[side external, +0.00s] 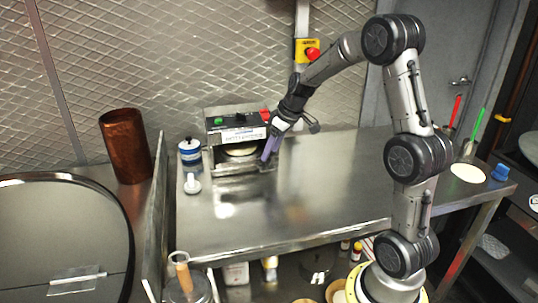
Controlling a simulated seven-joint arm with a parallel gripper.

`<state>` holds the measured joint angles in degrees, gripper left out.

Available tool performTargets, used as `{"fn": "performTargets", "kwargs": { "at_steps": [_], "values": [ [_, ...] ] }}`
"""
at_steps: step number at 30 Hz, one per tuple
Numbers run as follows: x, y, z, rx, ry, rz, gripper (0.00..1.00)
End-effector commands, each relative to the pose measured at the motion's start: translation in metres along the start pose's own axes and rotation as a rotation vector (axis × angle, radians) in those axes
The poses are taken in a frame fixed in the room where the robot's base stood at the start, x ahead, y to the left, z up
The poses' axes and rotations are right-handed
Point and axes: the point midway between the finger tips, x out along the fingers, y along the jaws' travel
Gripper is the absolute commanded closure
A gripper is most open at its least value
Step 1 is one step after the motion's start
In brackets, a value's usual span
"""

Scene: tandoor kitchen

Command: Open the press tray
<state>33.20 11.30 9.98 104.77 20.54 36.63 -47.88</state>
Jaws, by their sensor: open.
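The press (238,125) is a small metal box machine at the back of the steel table, with a green and a red button on its top front. Its low tray (228,169) shows at the bottom front, with a pale round disc (240,151) in the opening above it. My gripper (266,158) points down at the right front corner of the press, close to the tray's right end. Its purple-grey fingers are open. Whether they touch the tray cannot be told from this view.
A blue and white jar (190,151) and a small white object (193,185) stand just left of the press. A copper cylinder (125,146) stands farther left. A red emergency button (313,54) is above.

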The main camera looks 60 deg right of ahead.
Motion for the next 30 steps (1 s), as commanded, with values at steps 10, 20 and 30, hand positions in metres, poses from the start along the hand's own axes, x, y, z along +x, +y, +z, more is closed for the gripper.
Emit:
{"fn": "performTargets", "kwargs": {
  "at_steps": [10,20,30],
  "values": [
    [0.026,0.0,0.0,0.0,-0.001,-0.001,0.39],
    [0.025,0.0,0.0,0.0,0.0,0.0,0.57],
    [0.025,0.0,0.0,0.0,0.0,0.0,1.0]
  ]
}}
